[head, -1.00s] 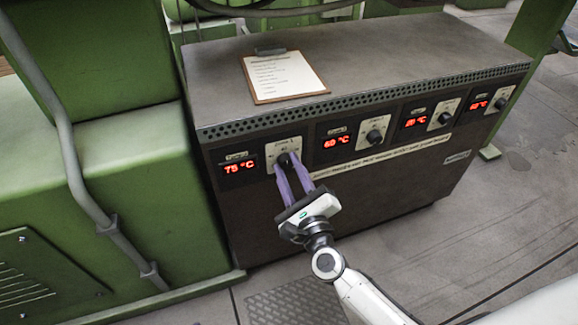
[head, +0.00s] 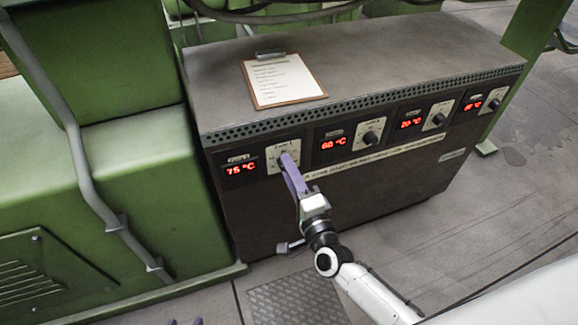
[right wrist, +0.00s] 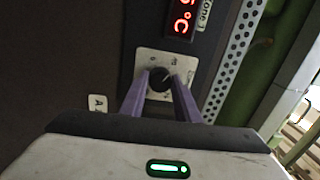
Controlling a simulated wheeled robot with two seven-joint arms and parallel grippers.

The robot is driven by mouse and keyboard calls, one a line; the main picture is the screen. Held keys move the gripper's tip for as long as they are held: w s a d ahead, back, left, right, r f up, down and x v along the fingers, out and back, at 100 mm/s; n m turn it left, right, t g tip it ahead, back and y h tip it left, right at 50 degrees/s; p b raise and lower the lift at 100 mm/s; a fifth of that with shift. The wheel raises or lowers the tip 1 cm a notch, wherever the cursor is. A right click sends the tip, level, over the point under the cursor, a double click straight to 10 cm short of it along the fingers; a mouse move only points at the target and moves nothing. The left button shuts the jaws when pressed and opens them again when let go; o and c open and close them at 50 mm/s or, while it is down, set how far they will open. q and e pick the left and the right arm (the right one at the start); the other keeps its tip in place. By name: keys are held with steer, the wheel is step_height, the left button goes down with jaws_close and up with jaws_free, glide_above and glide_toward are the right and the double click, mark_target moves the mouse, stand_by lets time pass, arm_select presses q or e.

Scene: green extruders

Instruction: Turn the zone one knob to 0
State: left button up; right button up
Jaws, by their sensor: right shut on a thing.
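The zone one knob, a dark round knob on a pale plate (head: 274,162), is at the left end of the control box's front. Its red display (head: 241,169) beside it reads 75 °C. My right gripper (head: 289,162) is shut on the knob, its purple fingers rolled so they line up edge-on in the head view. In the right wrist view the knob (right wrist: 160,80) sits between the two fingertips, which partly cover the dial marks. The pointer's setting is not clear. My left gripper (head: 185,322) shows only its two purple fingertips at the bottom edge, apart and empty.
The dark control box (head: 330,200) carries more knobs and red displays to the right, the nearest reading 60 °C (head: 334,143). A clipboard (head: 283,80) lies on its top. Green machinery (head: 110,180) stands close on the left. The floor in front is open.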

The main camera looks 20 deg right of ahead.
steer(key=n+p, duration=0.2)
steer(key=n, duration=0.4)
steer(key=n+p, duration=0.3)
steer(key=n, duration=0.3)
steer(key=shift+r+n+g+y+p, duration=0.1)
steer(key=shift+n+g+y+p, duration=0.2)
stand_by(0.4)
steer(key=o, duration=1)
steer(key=shift+o, duration=0.2)
steer(key=shift+d, duration=0.1)
